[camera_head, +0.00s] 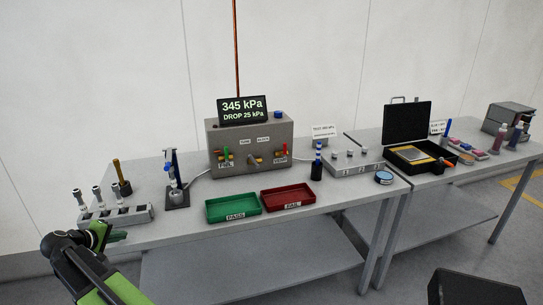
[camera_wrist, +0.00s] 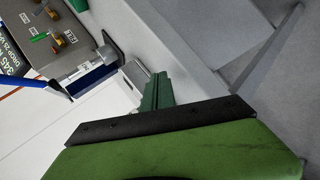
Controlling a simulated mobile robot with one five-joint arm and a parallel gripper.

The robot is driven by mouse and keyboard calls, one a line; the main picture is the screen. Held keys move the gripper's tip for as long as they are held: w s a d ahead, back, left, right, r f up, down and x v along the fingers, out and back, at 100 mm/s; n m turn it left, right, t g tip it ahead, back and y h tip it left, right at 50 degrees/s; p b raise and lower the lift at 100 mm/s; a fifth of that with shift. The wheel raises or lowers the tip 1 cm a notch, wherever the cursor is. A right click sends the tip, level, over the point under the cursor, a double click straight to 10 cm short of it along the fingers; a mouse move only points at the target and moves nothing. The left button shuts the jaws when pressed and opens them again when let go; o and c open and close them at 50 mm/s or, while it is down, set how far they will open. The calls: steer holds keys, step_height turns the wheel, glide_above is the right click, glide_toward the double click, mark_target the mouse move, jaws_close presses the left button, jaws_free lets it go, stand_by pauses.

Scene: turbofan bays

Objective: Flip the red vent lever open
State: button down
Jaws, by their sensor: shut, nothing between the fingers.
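The grey test box (camera_head: 248,136) stands at the back of the bench in the head view. The red vent lever (camera_head: 285,149) stands upright on its front right, above a white label. A green lever (camera_head: 226,155) is on the front left, with an orange-yellow handle between them. The box (camera_wrist: 55,50) also shows tilted at the upper left of the wrist view, where I cannot make out the red lever. My gripper (camera_head: 116,236) is shut and empty at the bench's front left, well away from the box. Its green fingers (camera_wrist: 156,92) show in the wrist view.
The display (camera_head: 243,109) on the box reads 345 kPa, DROP 25 kPa. A green PASS tray (camera_head: 233,219) and red FAIL tray (camera_head: 288,206) lie before the box. A rack (camera_head: 118,215) and stand (camera_head: 177,200) are between my gripper and the box. A second bench is right.

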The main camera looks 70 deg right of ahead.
mark_target(285, 149)
steer(key=s+d, duration=0.1)
steer(key=d, duration=0.4)
steer(key=s+d+r+m+g+h, duration=0.1)
steer(key=d, duration=0.4)
steer(key=s+d+r+h, duration=0.1)
steer(key=s+d, duration=0.1)
steer(key=d, duration=0.3)
steer(key=shift+d+r+b, duration=0.15)
steer(key=shift+d+b, duration=0.1)
steer(key=shift+b, duration=0.1)
steer(key=s+d+r+g, duration=0.1)
steer(key=s+d, duration=0.1)
steer(key=d, duration=0.3)
steer(key=s+d+r+m+h+b, duration=0.1)
steer(key=s+d, duration=0.2)
steer(key=d, duration=0.3)
steer(key=s+d+r+g+h, duration=0.1)
steer(key=s+d, duration=0.2)
steer(key=d, duration=0.3)
steer(key=shift+s+d+m+g+b, duration=0.15)
steer(key=shift+d+m+g+b, duration=0.15)
steer(key=shift+b, duration=0.1)
steer(key=s+d+r+g+h, duration=0.1)
steer(key=s+d+r, duration=0.1)
steer(key=s+d, duration=0.5)
steer(key=s+d+r+g+h+b, duration=0.1)
steer(key=s+d+r+g+h, duration=0.1)
steer(key=s+d, duration=0.5)
steer(key=shift+d+r, duration=0.45)
steer(key=shift+d, duration=0.8)
